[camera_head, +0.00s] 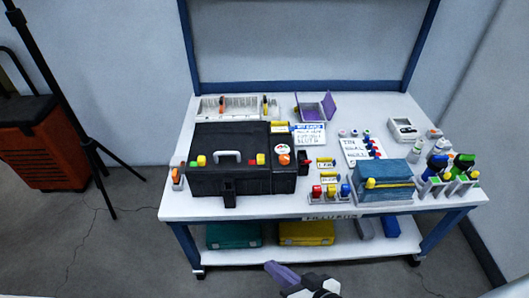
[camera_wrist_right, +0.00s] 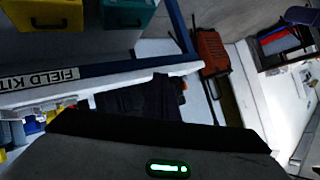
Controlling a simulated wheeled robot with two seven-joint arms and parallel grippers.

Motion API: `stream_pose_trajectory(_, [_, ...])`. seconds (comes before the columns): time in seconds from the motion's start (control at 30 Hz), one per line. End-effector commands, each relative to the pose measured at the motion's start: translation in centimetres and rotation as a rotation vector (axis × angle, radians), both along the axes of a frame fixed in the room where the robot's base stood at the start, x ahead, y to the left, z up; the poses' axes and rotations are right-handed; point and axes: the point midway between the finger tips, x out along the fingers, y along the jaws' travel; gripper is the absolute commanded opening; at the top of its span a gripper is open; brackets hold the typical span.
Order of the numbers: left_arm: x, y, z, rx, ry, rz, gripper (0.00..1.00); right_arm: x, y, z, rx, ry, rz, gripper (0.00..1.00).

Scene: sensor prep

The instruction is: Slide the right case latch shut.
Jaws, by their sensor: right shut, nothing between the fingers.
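The black case (camera_head: 215,182) stands on the left half of the white table, its lid down. A grey handle (camera_head: 227,155) is on top. A yellow piece sits left of the handle, and yellow and red pieces (camera_head: 257,159) sit right of it; I cannot tell how the right latch is set. A black tab (camera_head: 229,194) hangs on the front. My right gripper (camera_head: 276,268) is low in front of the table edge, shut and empty, well apart from the case. In the right wrist view my dark gripper body fills the bottom. My left gripper is out of view.
The table (camera_head: 280,209) also holds bottles, cards, coloured plugs and a blue case (camera_head: 382,184). Teal (camera_head: 233,235) and yellow (camera_head: 306,233) boxes stand on the lower shelf. A tripod (camera_head: 75,110) and an orange cart (camera_head: 36,150) stand left. The floor in front is clear.

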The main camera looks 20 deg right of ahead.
Motion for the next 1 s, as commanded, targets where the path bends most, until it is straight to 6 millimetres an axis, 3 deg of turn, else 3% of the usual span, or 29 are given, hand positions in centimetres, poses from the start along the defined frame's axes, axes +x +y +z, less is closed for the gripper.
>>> stream_pose_trajectory(0.03, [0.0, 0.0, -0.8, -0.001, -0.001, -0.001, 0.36, 2.6, 0.4, 1.1, 0.138, -0.054, -0.061, 0.0])
stream_pose_trajectory(0.2, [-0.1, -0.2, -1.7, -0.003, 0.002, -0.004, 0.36, 9.5, -1.4, 5.9, 0.628, -0.19, -0.31, 0.0])
stream_pose_trajectory(0.4, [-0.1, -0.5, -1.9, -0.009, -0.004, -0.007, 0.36, 14.0, -5.8, 8.2, 1.017, -0.268, -0.555, 0.0])
stream_pose_trajectory(0.67, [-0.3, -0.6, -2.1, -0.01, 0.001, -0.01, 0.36, 16.0, -7.7, 8.5, 1.147, -0.286, -0.65, 0.0])
stream_pose_trajectory(1.0, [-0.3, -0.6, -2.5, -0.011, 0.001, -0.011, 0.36, 21.9, -7.9, 8.4, 1.142, -0.285, -0.647, 0.0])
